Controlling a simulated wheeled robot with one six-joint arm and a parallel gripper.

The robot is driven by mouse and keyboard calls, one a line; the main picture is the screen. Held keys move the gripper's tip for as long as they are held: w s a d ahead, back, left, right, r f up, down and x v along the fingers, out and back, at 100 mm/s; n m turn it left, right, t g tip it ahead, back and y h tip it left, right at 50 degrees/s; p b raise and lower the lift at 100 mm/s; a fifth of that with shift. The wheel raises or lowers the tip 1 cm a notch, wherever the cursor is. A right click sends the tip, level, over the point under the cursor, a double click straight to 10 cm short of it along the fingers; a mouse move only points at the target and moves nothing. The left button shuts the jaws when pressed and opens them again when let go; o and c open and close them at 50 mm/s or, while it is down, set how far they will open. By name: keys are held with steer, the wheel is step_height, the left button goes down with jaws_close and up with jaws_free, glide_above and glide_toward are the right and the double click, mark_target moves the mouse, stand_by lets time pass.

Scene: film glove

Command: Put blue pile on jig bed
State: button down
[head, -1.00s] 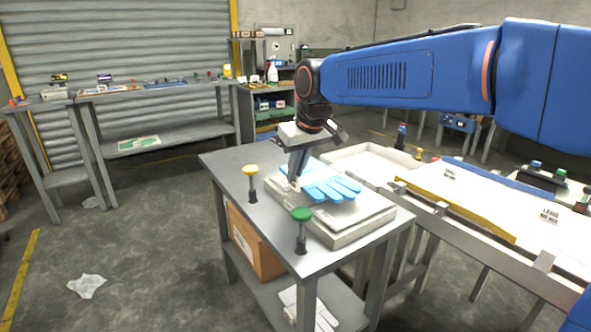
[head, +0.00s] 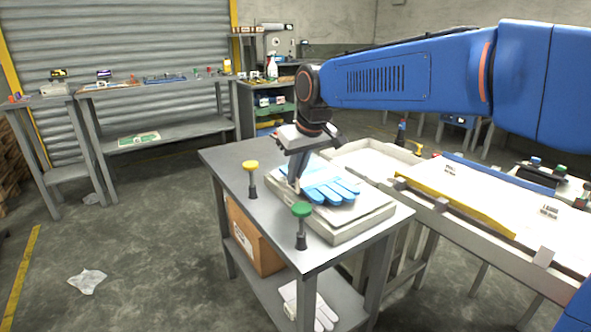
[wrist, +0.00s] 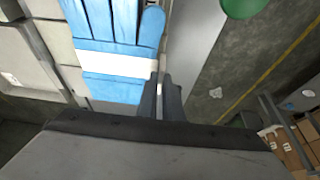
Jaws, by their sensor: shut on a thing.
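The blue pile (head: 333,190) is a stack of blue gloves with a white band around it, lying on a pale tray (head: 345,232) on the grey metal table. In the wrist view the blue pile (wrist: 115,30) and its white band (wrist: 115,65) fill the upper left. My gripper (head: 294,184) points down at the pile's left edge and is shut on that edge. In the wrist view my gripper (wrist: 160,95) has its fingers close together at the pile's cuff side. The jig bed (head: 490,205) appears to be the white sloped surface with a yellow rail at right.
A yellow-topped post (head: 251,168) and a green-topped post (head: 301,212) stand at the table's front left. A cardboard box (head: 255,240) and white gloves (head: 312,305) are on the lower shelf. A shallow pale bin (head: 355,150) stands between table and jig bed.

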steer(key=shift+f, duration=1)
steer(key=c, duration=1.8)
jaws_free()
steer(key=shift+c, duration=0.2)
steer(key=shift+r, duration=0.1)
steer(key=v, duration=1.7)
steer(key=shift+s+d, duration=0.1)
steer(key=shift+s, duration=0.05)
